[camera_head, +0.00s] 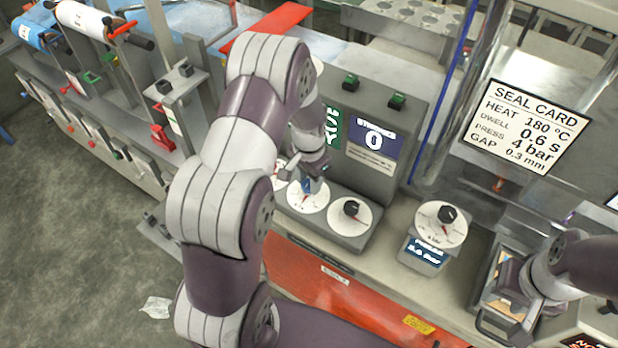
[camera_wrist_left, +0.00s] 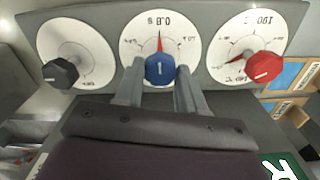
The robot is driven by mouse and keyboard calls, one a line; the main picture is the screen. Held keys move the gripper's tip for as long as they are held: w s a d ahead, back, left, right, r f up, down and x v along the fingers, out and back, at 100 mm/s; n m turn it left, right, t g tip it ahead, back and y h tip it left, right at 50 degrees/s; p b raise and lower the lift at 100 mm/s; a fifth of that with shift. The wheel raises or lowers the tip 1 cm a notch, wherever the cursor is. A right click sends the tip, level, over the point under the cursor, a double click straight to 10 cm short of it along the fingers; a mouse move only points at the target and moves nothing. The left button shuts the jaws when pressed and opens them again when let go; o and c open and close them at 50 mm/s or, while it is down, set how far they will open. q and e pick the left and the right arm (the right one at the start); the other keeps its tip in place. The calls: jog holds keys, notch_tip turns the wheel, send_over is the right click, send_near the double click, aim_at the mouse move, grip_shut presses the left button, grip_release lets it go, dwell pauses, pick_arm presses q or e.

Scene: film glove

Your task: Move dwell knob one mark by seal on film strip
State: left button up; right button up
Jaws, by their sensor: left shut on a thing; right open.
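The dwell dial (camera_head: 300,203) is the middle white dial on the grey control box; its blue knob (camera_wrist_left: 160,69) shows in the left wrist view. There its red pointer stands at the mark by the upside-down "0.8 s" label. My left gripper (camera_wrist_left: 159,72) is shut on the blue knob, a finger on each side. In the head view my left gripper (camera_head: 308,178) hides part of that dial. My right gripper (camera_head: 524,284) is open over a metal tray (camera_head: 482,313) at the right; its fingertips are hard to make out. I cannot clearly pick out a film strip or seal.
A red knob (camera_wrist_left: 264,66) and a black knob (camera_wrist_left: 60,74) flank the blue one. A pressure dial (camera_head: 430,232) stands to the right. The seal card (camera_head: 527,127) reads dwell 0.6 s. A counter (camera_head: 373,140) shows 0 strokes.

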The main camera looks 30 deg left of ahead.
aim_at(308, 183)
pick_arm(q)
jog(key=shift+w+r, duration=0.15)
jog(key=o, duration=1.1)
jog(key=shift+c, duration=0.2)
notch_tip(308, 183, up, 13)
jog(key=b, duration=0.2)
jog(key=shift+f, duration=0.2)
